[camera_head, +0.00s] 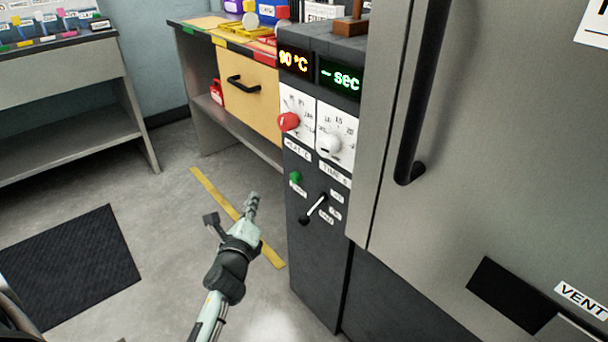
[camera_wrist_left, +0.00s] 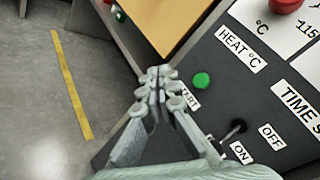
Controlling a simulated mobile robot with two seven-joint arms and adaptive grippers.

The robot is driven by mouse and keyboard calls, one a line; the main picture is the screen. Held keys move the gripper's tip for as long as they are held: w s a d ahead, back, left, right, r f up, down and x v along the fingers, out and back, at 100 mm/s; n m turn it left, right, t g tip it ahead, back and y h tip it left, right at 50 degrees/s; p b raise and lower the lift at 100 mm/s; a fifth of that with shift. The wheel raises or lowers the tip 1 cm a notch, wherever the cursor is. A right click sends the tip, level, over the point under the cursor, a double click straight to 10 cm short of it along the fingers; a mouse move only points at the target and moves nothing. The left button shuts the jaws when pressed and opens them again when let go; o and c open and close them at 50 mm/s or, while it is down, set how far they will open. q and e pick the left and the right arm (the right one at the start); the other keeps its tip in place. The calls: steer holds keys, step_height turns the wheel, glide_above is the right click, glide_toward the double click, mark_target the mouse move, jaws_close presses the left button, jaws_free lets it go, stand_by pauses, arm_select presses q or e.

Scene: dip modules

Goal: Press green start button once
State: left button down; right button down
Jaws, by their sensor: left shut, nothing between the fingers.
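The green start button (camera_head: 295,177) is on the front of a dark control panel (camera_head: 305,240), below the red heat knob. In the left wrist view the green button (camera_wrist_left: 201,80) stands out above a partly covered label ending in "ART". My left gripper (camera_head: 252,200) is shut and empty, to the left of the panel and slightly lower than the button in the head view. In the left wrist view its fingertips (camera_wrist_left: 155,85) are left of the button, with a visible gap between them. My right gripper is not in view.
A red knob (camera_head: 289,121), a white time knob (camera_head: 329,144) and an on/off lever (camera_head: 313,209) share the panel. The display reads 90 °C and "– sec". A steel door with a black handle (camera_head: 420,100) stands right. Open floor lies left.

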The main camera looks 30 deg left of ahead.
mark_target(295, 178)
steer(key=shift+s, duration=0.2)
arm_select(q)
steer(key=shift+w, duration=0.1)
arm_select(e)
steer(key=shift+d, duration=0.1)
